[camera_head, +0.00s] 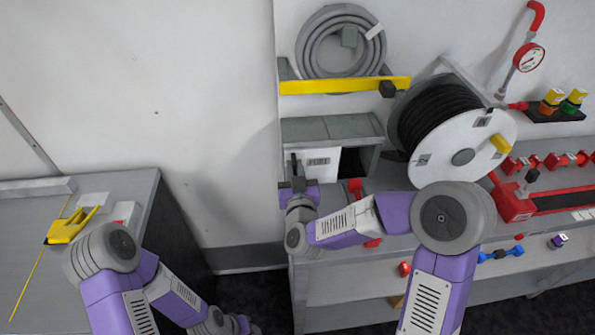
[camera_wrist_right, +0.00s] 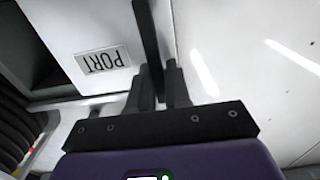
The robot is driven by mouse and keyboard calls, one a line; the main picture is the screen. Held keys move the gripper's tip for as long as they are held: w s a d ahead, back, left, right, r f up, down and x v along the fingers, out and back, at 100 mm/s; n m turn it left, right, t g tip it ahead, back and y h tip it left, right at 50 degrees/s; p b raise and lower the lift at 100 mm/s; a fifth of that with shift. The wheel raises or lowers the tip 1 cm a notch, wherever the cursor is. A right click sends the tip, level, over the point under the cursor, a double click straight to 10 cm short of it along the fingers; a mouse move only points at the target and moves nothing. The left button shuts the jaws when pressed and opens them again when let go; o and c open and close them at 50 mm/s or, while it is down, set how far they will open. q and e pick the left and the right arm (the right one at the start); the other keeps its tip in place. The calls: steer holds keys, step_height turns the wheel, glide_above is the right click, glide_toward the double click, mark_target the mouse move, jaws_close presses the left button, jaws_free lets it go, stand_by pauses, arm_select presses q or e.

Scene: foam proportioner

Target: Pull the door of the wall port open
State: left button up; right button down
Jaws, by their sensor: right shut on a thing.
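The wall port is a grey box (camera_head: 335,128) on the wall above the right bench. Its pale door (camera_head: 319,161) carries a PORT label, which shows upside down in the right wrist view (camera_wrist_right: 103,61). A dark opening shows beside the door, to the right in the head view. My right gripper (camera_head: 297,178) is at the door's left end, its fingers (camera_wrist_right: 162,88) shut on a dark upright bar handle (camera_wrist_right: 149,35). My left gripper (camera_head: 238,323) hangs low at the bottom, small and partly hidden; its jaws cannot be made out.
A hose reel (camera_head: 462,157) stands right of the port. A yellow bar (camera_head: 345,85) and a coiled grey hose (camera_head: 341,42) are above it. Red fittings (camera_head: 513,200) lie on the right bench. A yellow tool (camera_head: 68,226) lies on the left bench. The wall left of the port is clear.

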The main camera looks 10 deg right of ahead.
steer(key=shift+d, duration=0.3)
steer(key=c, duration=1.2)
jaws_free()
steer(key=shift+o, duration=0.2)
steer(key=s, duration=0.7)
steer(key=shift+s+a+p, duration=0.25)
steer(key=shift+s+p, duration=0.05)
